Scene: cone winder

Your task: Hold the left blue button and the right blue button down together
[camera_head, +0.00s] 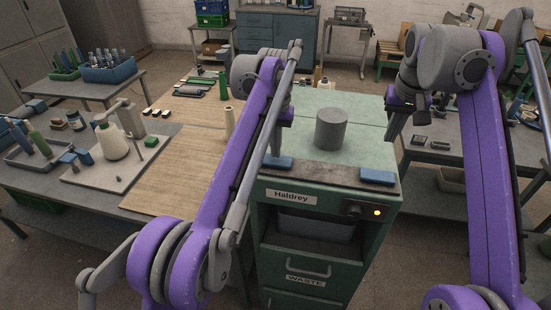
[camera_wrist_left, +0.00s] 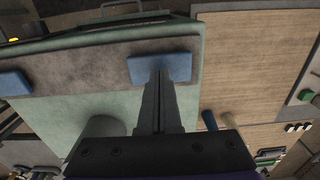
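The left blue button (camera_head: 279,162) and the right blue button (camera_head: 377,177) sit at the front corners of the green cabinet's top. In the left wrist view the left button (camera_wrist_left: 178,67) lies at the fingertips, and the right button (camera_wrist_left: 14,84) is at the left edge. My left gripper (camera_head: 277,146) points down at the left button with its fingers together (camera_wrist_left: 160,80). I cannot tell whether it touches or presses the button. My right gripper (camera_head: 390,138) hangs above and behind the right button, apart from it. Its finger gap does not show clearly.
A grey cylinder (camera_head: 331,129) stands on the cabinet top (camera_head: 358,143) between and behind the buttons. A yellow light (camera_head: 377,212) is lit on the cabinet front. A wooden table (camera_head: 175,170) with a cream cone (camera_head: 229,122) stands at the left.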

